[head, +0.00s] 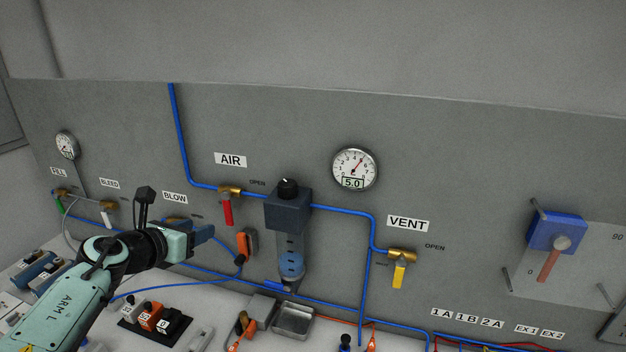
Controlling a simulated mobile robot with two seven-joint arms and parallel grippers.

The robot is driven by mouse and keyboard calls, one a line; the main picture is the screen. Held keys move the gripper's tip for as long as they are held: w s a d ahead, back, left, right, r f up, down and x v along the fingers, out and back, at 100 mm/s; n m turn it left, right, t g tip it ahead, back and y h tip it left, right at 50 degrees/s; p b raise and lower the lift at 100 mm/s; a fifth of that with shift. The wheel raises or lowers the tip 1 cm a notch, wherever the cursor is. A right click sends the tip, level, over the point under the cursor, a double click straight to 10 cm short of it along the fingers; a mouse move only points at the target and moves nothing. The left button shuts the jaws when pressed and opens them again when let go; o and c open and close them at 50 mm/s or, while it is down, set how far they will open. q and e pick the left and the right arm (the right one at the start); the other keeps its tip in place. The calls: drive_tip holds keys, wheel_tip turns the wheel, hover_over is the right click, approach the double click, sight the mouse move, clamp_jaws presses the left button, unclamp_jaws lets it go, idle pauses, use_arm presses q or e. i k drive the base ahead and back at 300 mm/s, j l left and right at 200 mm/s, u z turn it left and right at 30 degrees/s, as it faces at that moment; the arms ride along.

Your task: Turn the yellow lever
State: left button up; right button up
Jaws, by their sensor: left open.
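The yellow lever (399,273) hangs straight down from a brass valve (402,254) under the VENT label (408,223), on the blue pipe at right of centre. An OPEN mark stands to the right of the valve. My left gripper (208,236) is in front of the panel on the left, below the BLOW label, well apart from the yellow lever. It is open, and nothing shows between its fingers. It partly hides the valve under BLOW. My right gripper is not in view.
A red lever (227,210) hangs under AIR. The dark regulator (288,215) with its clear bowl stands out from the panel between my left gripper and the yellow lever. A metal tray (293,319) and a blue box (556,231) are nearby.

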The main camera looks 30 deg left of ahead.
sight(401, 261)
drive_tip(key=k+l, duration=0.2)
drive_tip(key=k, duration=0.3)
drive_tip(key=k+l, duration=0.15)
drive_tip(key=k, duration=0.35)
drive_tip(key=k+l, duration=0.2)
drive_tip(key=k, duration=0.25)
